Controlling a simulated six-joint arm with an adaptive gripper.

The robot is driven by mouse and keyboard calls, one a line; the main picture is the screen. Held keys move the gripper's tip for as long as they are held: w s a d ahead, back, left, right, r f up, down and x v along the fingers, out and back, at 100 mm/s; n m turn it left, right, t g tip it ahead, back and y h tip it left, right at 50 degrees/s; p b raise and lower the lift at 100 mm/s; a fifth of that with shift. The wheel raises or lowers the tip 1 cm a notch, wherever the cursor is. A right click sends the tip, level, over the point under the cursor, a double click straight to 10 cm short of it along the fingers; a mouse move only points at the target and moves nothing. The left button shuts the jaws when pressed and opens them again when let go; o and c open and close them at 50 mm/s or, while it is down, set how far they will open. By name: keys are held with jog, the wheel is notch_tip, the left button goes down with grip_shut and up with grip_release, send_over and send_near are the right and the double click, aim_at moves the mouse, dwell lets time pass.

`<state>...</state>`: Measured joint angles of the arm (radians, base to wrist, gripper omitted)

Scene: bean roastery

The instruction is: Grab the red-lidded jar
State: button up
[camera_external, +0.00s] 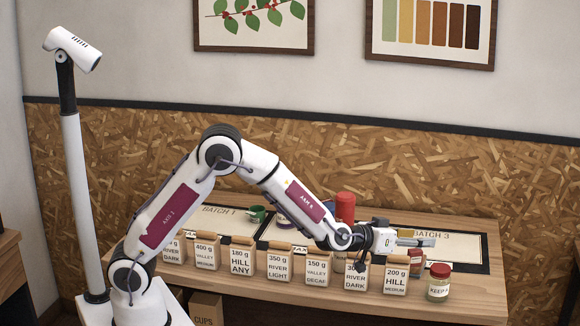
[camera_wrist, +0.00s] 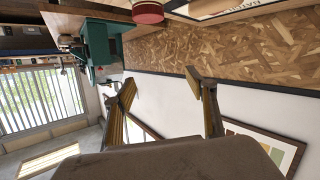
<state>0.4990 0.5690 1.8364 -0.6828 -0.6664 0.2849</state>
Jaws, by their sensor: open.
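The red-lidded jar (camera_external: 439,283) stands upright at the front right of the wooden table, a clear jar with a red lid and a white label. My gripper (camera_external: 428,241) is above and behind it in the external view, pointing right, apart from the jar. In the wrist view my gripper (camera_wrist: 166,84) has its two fingers spread wide, with nothing between them. A round red object (camera_wrist: 148,12) is cut by the top edge of the wrist view; I cannot tell whether it is the jar's lid.
A row of labelled white bags (camera_external: 278,265) lines the table's front, left of the jar. A tall red cylinder (camera_external: 345,207) stands behind my forearm. A green cup (camera_external: 257,213) sits farther left. A dark-edged mat (camera_external: 465,248) lies behind the jar. A teal machine (camera_wrist: 97,45) shows in the wrist view.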

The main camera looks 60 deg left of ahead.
notch_tip(320, 180, down, 6)
jog(key=w+d+f+t+y, duration=0.1)
jog(key=w+d+y, duration=0.1)
jog(key=d, duration=0.1)
jog(key=n+t+y, duration=0.1)
jog(key=t+y, duration=0.1)
jog(key=y, duration=0.1)
send_near(432, 285)
jog(key=shift+w+a+r, duration=0.2)
jog(key=shift+w+r, duration=0.05)
jog(key=shift+w, duration=0.4)
jog(key=shift+w+a+r, duration=0.2)
jog(key=shift+w, duration=0.45)
jog(key=shift+w+a+r, duration=0.2)
jog(key=shift+w+r, duration=0.05)
jog(key=shift+w, duration=0.4)
jog(key=shift+w+a, duration=0.1)
jog(key=shift+w, duration=0.55)
jog(key=shift+w+a, duration=0.15)
jog(key=shift+w, duration=0.5)
jog(key=shift+w+f, duration=0.1)
jog(key=shift+w+a+f, duration=0.1)
jog(key=shift+w+f, duration=0.1)
jog(key=shift+w, duration=0.6)
jog(key=shift+w+a+f, duration=0.15)
jog(key=shift+w+f, duration=0.1)
jog(key=shift+w, duration=0.5)
jog(key=shift+w+a, duration=0.15)
jog(key=shift+w, duration=0.75)
